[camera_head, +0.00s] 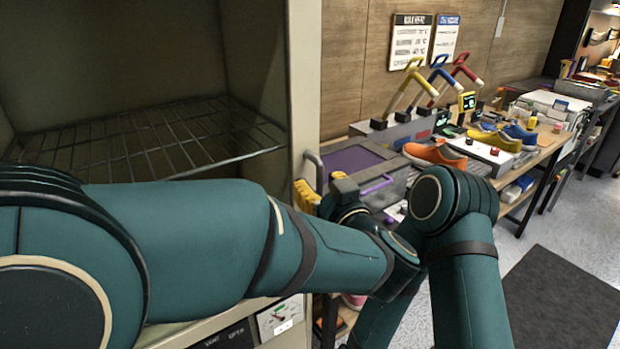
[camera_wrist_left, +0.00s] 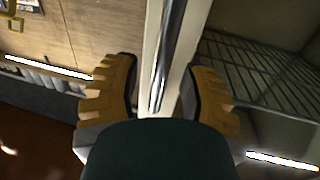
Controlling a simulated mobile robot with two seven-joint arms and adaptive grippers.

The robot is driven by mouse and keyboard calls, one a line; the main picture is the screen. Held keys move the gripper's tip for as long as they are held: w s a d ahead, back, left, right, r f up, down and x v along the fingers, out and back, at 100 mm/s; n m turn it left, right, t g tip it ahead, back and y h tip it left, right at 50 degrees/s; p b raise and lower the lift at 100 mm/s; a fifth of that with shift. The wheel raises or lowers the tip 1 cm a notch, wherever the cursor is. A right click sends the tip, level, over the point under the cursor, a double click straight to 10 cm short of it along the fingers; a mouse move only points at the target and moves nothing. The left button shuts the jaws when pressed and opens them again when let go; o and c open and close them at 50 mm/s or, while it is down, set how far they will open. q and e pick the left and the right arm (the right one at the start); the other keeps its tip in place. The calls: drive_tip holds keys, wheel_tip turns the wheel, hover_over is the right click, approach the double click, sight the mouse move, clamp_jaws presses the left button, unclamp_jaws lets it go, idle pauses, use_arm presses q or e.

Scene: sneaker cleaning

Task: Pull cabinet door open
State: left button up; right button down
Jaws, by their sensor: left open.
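The cabinet's pale upright frame (camera_head: 305,80) stands at the left of the head view, with a wire shelf inside. I cannot tell whether clear glass covers the opening. A metal bar handle (camera_head: 313,165) is on the frame's right side. In the left wrist view the silver handle (camera_wrist_left: 170,55) runs between the two yellow fingers of my left gripper (camera_wrist_left: 165,90). The fingers are open, one on each side, with gaps to the bar. My right gripper is out of view.
A workbench right of the cabinet holds a purple-topped grey bin (camera_head: 355,160), an orange shoe (camera_head: 434,155), a yellow shoe (camera_head: 494,140) and stands with coloured handles. A dark mat (camera_head: 555,300) lies on open floor at the lower right.

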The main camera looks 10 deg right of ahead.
use_arm(q)
drive_tip(key=shift+w, duration=0.2)
drive_tip(key=shift+s, duration=0.1)
clamp_jaws()
drive_tip(key=shift+s, duration=0.1)
